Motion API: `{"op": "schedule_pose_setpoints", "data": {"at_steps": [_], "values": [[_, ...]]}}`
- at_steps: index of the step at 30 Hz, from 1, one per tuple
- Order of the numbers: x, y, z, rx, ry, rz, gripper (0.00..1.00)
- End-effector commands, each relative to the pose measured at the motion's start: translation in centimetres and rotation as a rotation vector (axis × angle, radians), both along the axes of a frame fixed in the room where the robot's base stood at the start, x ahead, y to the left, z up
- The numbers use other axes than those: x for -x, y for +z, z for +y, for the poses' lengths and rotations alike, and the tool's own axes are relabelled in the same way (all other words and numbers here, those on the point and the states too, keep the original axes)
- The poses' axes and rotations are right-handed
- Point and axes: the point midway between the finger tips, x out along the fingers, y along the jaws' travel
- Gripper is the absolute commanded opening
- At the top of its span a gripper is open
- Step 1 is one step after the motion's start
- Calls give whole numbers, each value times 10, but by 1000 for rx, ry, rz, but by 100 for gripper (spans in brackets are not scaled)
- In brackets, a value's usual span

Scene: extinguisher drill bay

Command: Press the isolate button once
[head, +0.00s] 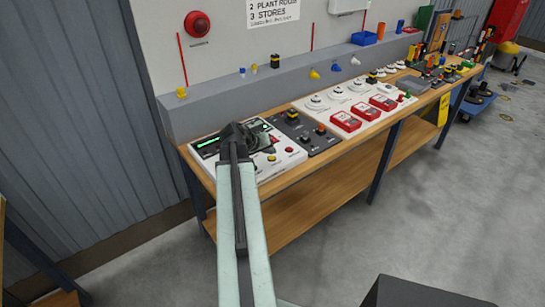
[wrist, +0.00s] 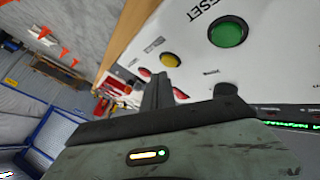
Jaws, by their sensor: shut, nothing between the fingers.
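A white control panel (head: 275,172) sits at the near left end of the bench. My gripper (head: 250,138) is above this panel and hides part of it in the head view. In the wrist view my gripper (wrist: 157,82) is shut and empty, with the panel close by. A large green button (wrist: 228,31) beside the word RESET, a yellow button (wrist: 172,60), and red buttons (wrist: 180,93) show there. The small labels are not readable, so I cannot tell which button is isolate. Whether the fingers touch the panel is unclear.
A dark grey control box (head: 302,133) stands right beside the panel. Farther along the wooden bench (head: 345,158) are white detectors, red call points (head: 345,121) and other small parts. A grey ledge (head: 215,108) runs behind.

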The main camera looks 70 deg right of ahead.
Motion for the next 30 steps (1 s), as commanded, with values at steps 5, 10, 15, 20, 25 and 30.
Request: {"op": "schedule_pose_setpoints", "data": {"at_steps": [5,10,15,20,25,30], "values": [[0,7,0,0,0,0,0],[0,26,0,0,0,0,0],[0,43,0,0,0,0,0],[0,53,0,0,0,0,0],[0,50,0,0,0,0,0],[0,50,0,0,1,1,0]]}}
